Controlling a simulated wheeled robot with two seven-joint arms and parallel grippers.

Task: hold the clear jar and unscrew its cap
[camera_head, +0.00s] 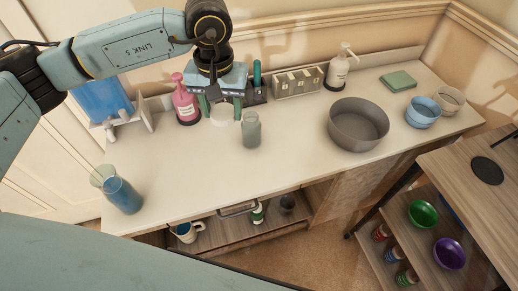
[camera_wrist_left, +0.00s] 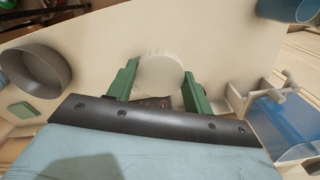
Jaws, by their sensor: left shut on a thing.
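My left gripper (camera_head: 221,108) reaches down over the back of the counter, its green fingers on both sides of a white round cap-like piece (camera_head: 223,117). In the left wrist view, the left gripper (camera_wrist_left: 155,84) is closed on this white piece (camera_wrist_left: 160,66), which sits between the fingers. A clear, greyish-green jar (camera_head: 251,130) stands upright on the counter, just right of the gripper in the head view. I cannot make out this jar in the wrist view. My right gripper is not in view.
A pink pump bottle (camera_head: 185,103) stands left of the gripper. A grey bowl (camera_head: 357,125), blue bowl (camera_head: 422,112) and white pump bottle (camera_head: 338,70) are to the right. A blue-filled glass (camera_head: 123,194) stands front left. The counter's front middle is clear.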

